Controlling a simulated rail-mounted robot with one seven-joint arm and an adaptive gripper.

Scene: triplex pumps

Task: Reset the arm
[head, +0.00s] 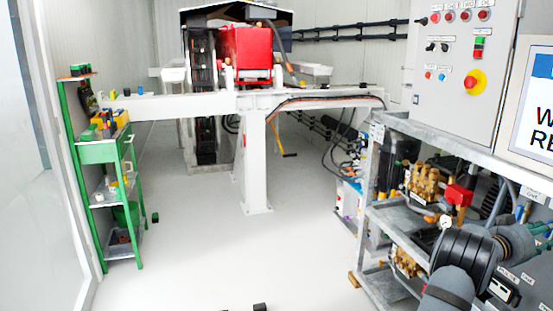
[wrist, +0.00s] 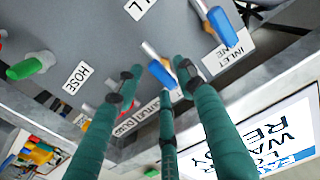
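My gripper (wrist: 158,82) has teal fingers that reach up from the bottom of the wrist view, their dark tips apart. It is open, and I see nothing clearly held. A blue-handled valve (wrist: 160,73) shows between the fingertips; I cannot tell if they touch it. In the head view my gripper (head: 525,240) is at the lower right, by the pump rack (head: 400,212), at the end of my dark arm. The arm hides part of the rack there.
A second blue-handled valve (wrist: 222,27) and a green-handled valve (wrist: 27,67) are close by. A control cabinet (head: 455,75) and a display (head: 533,105) stand above the rack. A green shelf (head: 100,152) stands at the left. The middle floor is mostly clear.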

